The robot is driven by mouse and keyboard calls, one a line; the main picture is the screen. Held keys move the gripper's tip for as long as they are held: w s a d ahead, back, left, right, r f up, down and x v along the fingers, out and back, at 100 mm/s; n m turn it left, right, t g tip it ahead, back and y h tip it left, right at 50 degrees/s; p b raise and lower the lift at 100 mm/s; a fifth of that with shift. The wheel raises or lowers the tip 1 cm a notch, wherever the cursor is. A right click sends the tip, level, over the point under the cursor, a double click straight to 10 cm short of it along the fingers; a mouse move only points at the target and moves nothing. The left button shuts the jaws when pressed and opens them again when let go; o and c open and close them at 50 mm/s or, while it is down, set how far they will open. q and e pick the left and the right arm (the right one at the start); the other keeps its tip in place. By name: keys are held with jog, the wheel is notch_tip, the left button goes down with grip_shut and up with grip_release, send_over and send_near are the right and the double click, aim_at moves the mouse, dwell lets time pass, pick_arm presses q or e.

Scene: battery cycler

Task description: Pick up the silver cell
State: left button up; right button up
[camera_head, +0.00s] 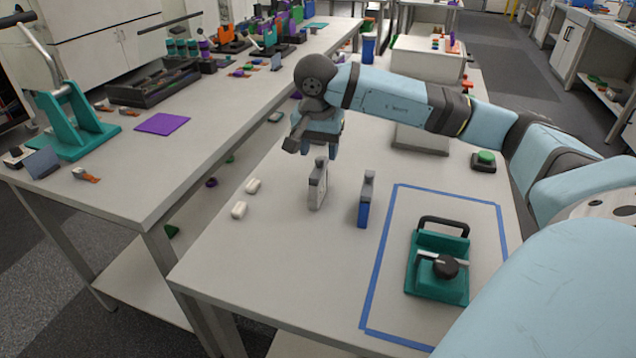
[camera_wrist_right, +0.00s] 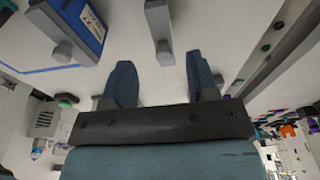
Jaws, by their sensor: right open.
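The silver cell (camera_head: 317,192) stands upright on the near table, its dark grey cap on top. A blue cell (camera_head: 364,208) of similar shape stands to its right. My right gripper (camera_head: 314,148) is just behind and above the silver cell in the head view, apart from it. In the wrist view the right gripper (camera_wrist_right: 158,64) has its two fingers spread with nothing between them. The silver cell (camera_wrist_right: 160,28) lies beyond the fingertips, roughly in line with the gap. The blue cell (camera_wrist_right: 82,25) shows at upper left there. My left gripper is not seen.
Two small white blocks (camera_head: 246,197) lie left of the silver cell. A teal fixture with a black handle (camera_head: 437,262) sits inside a blue tape outline (camera_head: 376,258) at right. A green button (camera_head: 485,157) is farther back. A second table (camera_head: 110,178) stands left, across a gap.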

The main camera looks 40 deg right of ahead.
aim_at(319, 168)
jog(key=shift+w+d+f, duration=0.15)
jog(key=shift+f, duration=1)
jog(key=shift+w+d+f, duration=0.1)
jog(key=shift+f, duration=1.1)
jog(key=shift+w+d+f, duration=0.15)
jog(key=shift+f, duration=1)
grip_shut()
